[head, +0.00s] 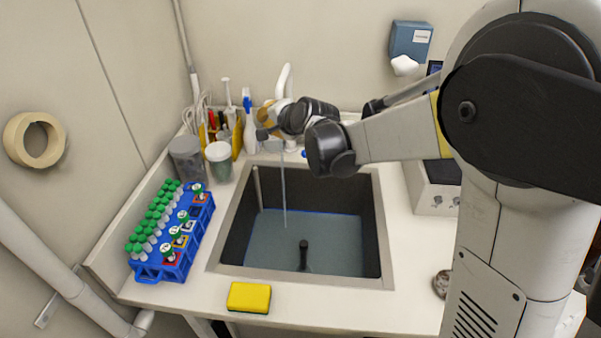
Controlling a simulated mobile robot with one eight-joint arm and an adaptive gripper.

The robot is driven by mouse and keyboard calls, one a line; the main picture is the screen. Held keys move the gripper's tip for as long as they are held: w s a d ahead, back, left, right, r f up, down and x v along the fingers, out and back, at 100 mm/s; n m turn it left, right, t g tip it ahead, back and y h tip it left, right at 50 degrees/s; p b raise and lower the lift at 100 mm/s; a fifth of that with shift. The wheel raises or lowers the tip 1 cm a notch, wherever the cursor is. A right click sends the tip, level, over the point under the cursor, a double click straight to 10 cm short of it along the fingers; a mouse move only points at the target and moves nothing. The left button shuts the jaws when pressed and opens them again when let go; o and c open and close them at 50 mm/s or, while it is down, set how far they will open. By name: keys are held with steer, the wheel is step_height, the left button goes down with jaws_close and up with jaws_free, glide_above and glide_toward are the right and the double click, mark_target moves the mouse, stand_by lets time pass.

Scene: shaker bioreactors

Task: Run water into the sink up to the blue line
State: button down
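The dark sink (235,240) is set in the white counter and holds grey-blue water (330,240). A thin blue line (315,212) shows along the back wall, and the water's far edge lies at or very close to it; I cannot tell whether it touches. A thin stream (284,190) falls into the water below the white curved tap (286,78). My gripper (264,134) is beside the tap, behind the sink's back rim. My wrist partly hides the tap's lower part and any handle. The fingers are too small to tell open from shut, or whether they touch the tap.
A dark upright pipe (304,255) stands in the sink. A blue rack (178,255) of capped tubes is left, and a yellow sponge (249,297) lies in front. Cups (219,162) and tools crowd the back left. A white device (436,195) stands right.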

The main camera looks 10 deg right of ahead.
steer(key=s+d+f+m+t+h+b, duration=0.25)
steer(key=f+m+h, duration=0.2)
steer(key=m, duration=0.65)
steer(key=s+d+f+m+t+h+b, duration=0.1)
steer(key=s+d+f+m+h+b, duration=0.2)
steer(key=f+m, duration=0.5)
steer(key=s+d+f+m+t+h+b, duration=0.1)
steer(key=s+f+m+t+h+b, duration=0.2)
steer(key=m, duration=1)
steer(key=w+d+f+g+b, duration=0.1)
steer(key=w+d+b, duration=0.1)
steer(key=w, duration=0.7)
steer(key=shift+w+d, duration=0.2)
steer(key=shift+d, duration=0.35)
steer(key=shift+g, duration=0.35)
